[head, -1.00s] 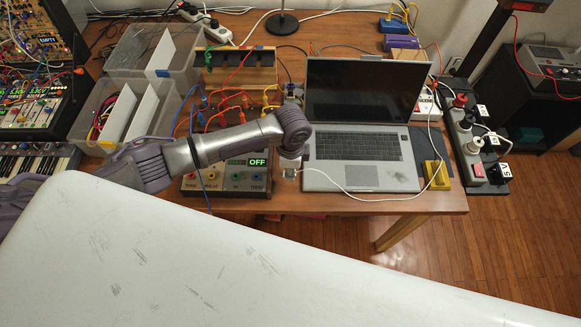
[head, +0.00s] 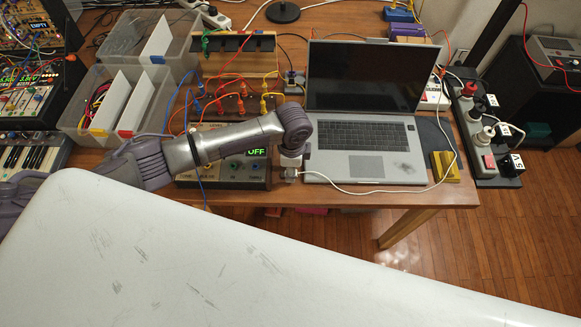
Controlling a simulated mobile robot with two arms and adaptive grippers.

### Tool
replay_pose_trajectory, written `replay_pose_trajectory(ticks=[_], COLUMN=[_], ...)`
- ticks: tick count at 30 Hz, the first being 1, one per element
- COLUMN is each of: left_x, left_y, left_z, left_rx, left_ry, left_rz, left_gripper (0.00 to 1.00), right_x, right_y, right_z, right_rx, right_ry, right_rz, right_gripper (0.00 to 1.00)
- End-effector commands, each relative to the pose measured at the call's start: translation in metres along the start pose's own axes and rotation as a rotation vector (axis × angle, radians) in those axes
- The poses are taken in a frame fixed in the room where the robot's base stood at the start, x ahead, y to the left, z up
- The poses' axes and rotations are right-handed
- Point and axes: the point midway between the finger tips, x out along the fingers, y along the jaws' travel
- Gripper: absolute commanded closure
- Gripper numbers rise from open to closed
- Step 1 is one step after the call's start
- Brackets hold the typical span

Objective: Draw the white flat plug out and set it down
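My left arm reaches in from the left across the table, and its gripper (head: 290,173) points down beside the laptop's (head: 365,160) left front corner. A thin white cable (head: 375,192) runs from the gripper's fingertips along the laptop's front edge and up towards the power strip (head: 484,140) on the right. The cable's end at the fingers is small and partly hidden, so I cannot tell whether it is the white flat plug or whether the fingers are closed on it. Several plugs and labels show on the power strip. My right gripper is not in view.
A grey box with an OFF display (head: 225,170) stands just left of the gripper. Clear bins (head: 120,130) stand at the left. A yellow block (head: 444,166) lies right of the laptop.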

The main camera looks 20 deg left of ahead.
Motion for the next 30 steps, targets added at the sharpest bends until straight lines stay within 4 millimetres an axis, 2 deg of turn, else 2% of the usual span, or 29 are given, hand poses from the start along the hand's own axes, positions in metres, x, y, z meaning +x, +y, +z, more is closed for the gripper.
replay_pose_trajectory(ticks=[10, 14, 24, 30], left_x=[-0.001, -0.011, -0.08, -0.11], left_y=[0.0, -0.001, -0.002, -0.001], left_z=[0.0, 0.0, -0.001, 0.0], left_rx=[0.0, 0.0, 0.001, 0.001], left_ry=[0.0, 0.002, 0.003, 0.001], left_rz=[0.0, -0.001, -0.004, -0.001], left_gripper=[0.49, 0.49, 0.49, 0.49], right_x=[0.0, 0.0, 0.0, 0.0], right_y=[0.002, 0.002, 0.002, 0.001], right_z=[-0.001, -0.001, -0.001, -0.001], right_rx=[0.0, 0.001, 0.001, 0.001], right_ry=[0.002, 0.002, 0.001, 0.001], right_rz=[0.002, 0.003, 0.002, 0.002], right_gripper=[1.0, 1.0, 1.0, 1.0])
